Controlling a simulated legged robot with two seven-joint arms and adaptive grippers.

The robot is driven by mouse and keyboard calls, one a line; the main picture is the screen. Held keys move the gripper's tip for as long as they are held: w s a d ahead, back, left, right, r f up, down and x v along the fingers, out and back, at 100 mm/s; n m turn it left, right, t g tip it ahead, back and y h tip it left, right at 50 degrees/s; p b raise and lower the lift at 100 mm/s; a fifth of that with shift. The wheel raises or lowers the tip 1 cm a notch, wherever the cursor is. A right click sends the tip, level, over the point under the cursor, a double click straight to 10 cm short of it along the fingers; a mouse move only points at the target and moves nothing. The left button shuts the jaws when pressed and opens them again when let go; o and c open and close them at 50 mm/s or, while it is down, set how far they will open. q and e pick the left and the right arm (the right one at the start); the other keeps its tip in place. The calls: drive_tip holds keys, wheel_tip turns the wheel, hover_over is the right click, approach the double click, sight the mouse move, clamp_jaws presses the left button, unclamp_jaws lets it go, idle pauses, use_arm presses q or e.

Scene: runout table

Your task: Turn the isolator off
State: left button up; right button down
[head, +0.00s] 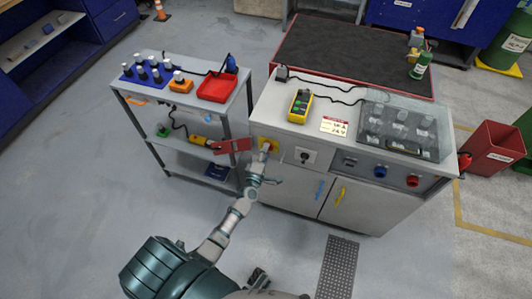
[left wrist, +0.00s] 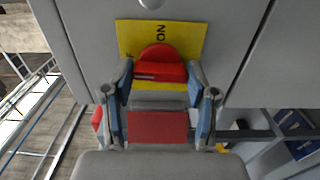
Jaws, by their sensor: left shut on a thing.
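The isolator has a red knob (head: 266,147) on a yellow plate (head: 273,142) at the left end of the grey cabinet front. In the left wrist view the red knob (left wrist: 158,63) sits between the two fingers of my left gripper (left wrist: 162,100), which is shut on it. The yellow plate (left wrist: 190,38) shows "ON" at its top and part of another word at its left. My fingers hide the knob's lower part, so its exact setting is unclear. A red flat piece (left wrist: 158,127) shows below the knob between the fingers. My right gripper cannot be made out.
A black rotary switch (head: 304,156) is just right of the isolator. A yellow pendant (head: 300,105) and a clear cover (head: 402,125) are on the cabinet top. A shelf cart (head: 150,95) stands close on the left. The floor in front is mostly clear.

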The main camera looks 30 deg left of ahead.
use_arm(q)
drive_tip(key=shift+s+a+f, duration=0.1)
drive_tip(key=shift+f, duration=0.05)
drive_tip(key=o, duration=1.2)
drive_tip(key=shift+a, duration=0.1)
drive_tip(key=shift+c, duration=0.2)
drive_tip(key=v, duration=1.2)
